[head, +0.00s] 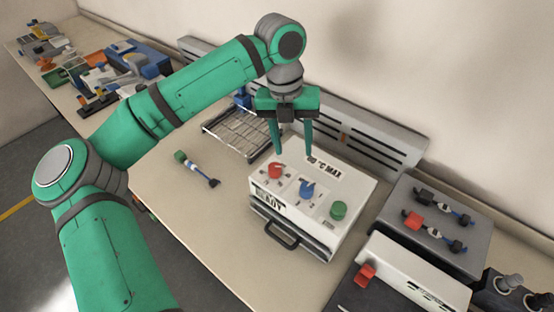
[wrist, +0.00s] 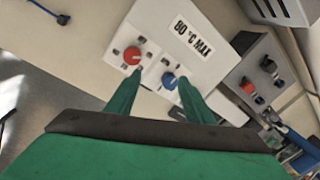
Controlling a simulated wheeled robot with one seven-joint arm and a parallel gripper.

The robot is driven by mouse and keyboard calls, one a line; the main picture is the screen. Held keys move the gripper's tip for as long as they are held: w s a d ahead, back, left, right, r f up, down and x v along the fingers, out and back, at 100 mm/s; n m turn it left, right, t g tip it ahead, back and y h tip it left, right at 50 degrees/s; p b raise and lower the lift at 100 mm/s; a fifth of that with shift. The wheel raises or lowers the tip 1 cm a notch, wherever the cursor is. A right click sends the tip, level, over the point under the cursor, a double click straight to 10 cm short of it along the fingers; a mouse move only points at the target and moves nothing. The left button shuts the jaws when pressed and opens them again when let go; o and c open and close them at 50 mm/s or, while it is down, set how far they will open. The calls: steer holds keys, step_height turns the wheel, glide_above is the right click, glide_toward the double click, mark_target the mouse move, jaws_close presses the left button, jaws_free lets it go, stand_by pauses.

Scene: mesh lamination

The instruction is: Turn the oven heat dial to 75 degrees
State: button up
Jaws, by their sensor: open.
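The oven (head: 318,173) is a white box with a front handle (head: 282,236) and a label reading "80 °C MAX". Its top carries a red dial (head: 275,170), a blue dial (head: 307,188) and a green dial (head: 338,209). Which one sets the heat is not readable. My gripper (head: 293,156) points down over the oven's rear left part, open and empty. In the wrist view the red dial (wrist: 132,55) lies just beyond the left fingertip and the blue dial (wrist: 169,80) beside the right fingertip. Contact cannot be told. The green dial is not visible there.
A wire rack (head: 236,131) stands left of the oven, and a green-handled tool (head: 198,168) lies on the bench. A grey tray with red and black clamps (head: 435,219) and a white unit (head: 412,270) stand to the right. A grey slotted panel (head: 370,143) runs behind.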

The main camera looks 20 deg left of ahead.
steer(key=y, duration=0.2)
glide_toward(275, 166)
steer(key=shift+n, duration=0.5)
steer(key=f, duration=0.8)
steer(key=shift+a+f, duration=0.2)
steer(key=shift+f, duration=0.2)
steer(key=c, duration=1.1)
